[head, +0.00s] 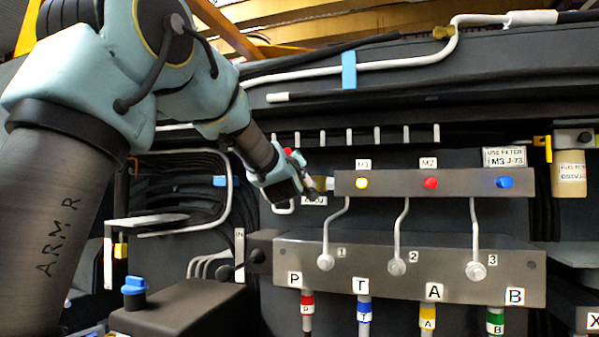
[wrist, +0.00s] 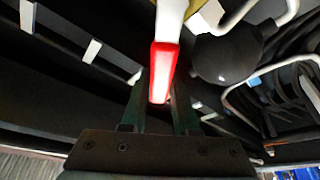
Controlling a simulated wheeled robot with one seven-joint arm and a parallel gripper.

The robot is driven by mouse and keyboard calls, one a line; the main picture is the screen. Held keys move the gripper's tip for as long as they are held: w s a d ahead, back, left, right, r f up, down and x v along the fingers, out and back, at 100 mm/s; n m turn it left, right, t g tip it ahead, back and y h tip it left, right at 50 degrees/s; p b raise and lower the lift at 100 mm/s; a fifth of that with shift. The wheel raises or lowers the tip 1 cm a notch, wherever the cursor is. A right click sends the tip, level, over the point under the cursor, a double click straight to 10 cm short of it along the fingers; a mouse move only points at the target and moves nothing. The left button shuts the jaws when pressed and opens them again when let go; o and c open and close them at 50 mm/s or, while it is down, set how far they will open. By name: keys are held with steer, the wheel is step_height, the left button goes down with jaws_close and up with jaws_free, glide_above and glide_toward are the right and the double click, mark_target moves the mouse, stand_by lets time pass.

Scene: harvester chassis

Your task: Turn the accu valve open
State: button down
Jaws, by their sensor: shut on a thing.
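The accu valve's handle shows in the wrist view as a lever with a red, pale-faced end (wrist: 163,72) and a white shank running up out of the picture. My gripper (wrist: 160,98) has its two dark fingers on either side of the red end, shut on it. In the head view my gripper (head: 303,186) is at the left end of the upper grey block, just above the partly covered ACCU label (head: 313,200). A small red piece (head: 288,151) shows beside my gripper. The valve body is mostly hidden behind my gripper.
The upper block (head: 395,183) carries yellow, red and blue knobs. Below it is a manifold (head: 420,275) with pipes numbered 1 to 3. A round black body (wrist: 226,58) sits close right of the handle in the wrist view. Bent pipes (head: 215,160) lie left of my gripper.

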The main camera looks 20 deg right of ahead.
step_height(320, 180, down, 7)
steer(key=w+a+n+g+y+b, duration=0.2)
steer(key=n+y+b, duration=0.2)
steer(key=n, duration=0.7)
steer(key=shift+w+a+n, duration=0.15)
steer(key=shift+a+n, duration=0.05)
steer(key=shift+n, duration=0.2)
steer(key=shift+f, duration=0.1)
steer(key=c, duration=0.7)
jaws_free()
steer(key=shift+o, duration=0.2)
steer(key=b+v, duration=0.1)
steer(key=v, duration=0.9)
steer(key=shift+s+a+b, duration=0.15)
steer(key=shift+s+b, duration=0.25)
